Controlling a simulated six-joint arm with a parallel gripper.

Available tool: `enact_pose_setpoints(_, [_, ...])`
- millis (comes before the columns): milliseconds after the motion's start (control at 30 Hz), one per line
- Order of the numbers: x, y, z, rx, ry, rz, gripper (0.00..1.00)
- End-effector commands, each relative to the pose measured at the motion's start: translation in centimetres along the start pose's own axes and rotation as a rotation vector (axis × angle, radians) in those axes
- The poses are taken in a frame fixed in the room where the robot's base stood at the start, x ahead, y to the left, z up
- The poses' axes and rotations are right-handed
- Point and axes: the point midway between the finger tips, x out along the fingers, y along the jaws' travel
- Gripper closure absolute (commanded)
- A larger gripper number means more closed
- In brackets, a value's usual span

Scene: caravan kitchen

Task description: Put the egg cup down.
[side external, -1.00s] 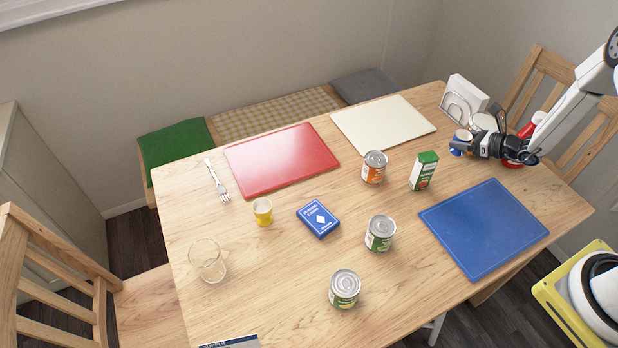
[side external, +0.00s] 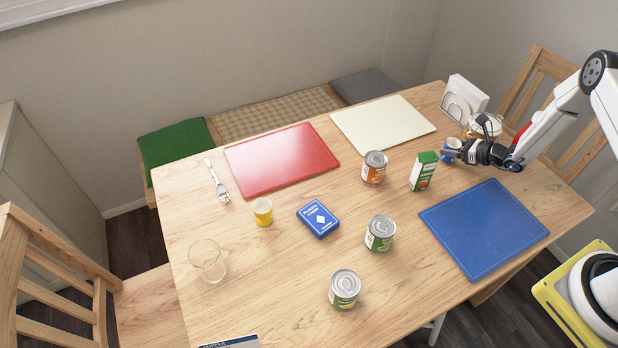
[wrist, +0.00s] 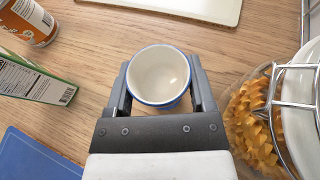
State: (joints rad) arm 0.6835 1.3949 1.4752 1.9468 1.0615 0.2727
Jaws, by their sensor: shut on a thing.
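The egg cup is a small white cup with a blue rim (wrist: 158,78), upright between the jaws in the wrist view. In the side view the egg cup (side external: 454,143) is at the far right of the table, left of the glass jar. My gripper (side external: 450,153) is shut on it from the right, low over the table. I cannot tell whether the cup's base touches the wood. A yellow cup (side external: 263,212) stands apart on the left half of the table.
The clip-top jar of orange pasta (wrist: 255,125) stands close to my right finger. A green-and-white carton (side external: 423,171) and an orange-labelled can (side external: 374,168) are to the left. A cream board (side external: 383,124) lies behind, a blue board (side external: 484,229) in front. A napkin holder (side external: 463,99) is behind.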

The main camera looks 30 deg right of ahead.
Motion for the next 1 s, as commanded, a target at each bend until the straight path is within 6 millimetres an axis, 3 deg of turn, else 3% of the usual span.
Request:
enact_pose_setpoints(567, [0.36,-0.04,-0.93,-0.001,-0.001,-0.001,0.9])
enact_pose_setpoints(600, [0.37,-0.03,-0.95,-0.001,-0.001,-0.001,0.24])
enact_pose_setpoints(667, [0.36,-0.03,-0.93,-0.001,-0.001,-0.001,0.05])
enact_pose_setpoints(700, [0.36,-0.02,-0.93,-0.001,-0.001,-0.001,0.0])
enact_pose_setpoints(1000, [0.33,-0.02,-0.86,0.0,-0.001,-0.001,0.0])
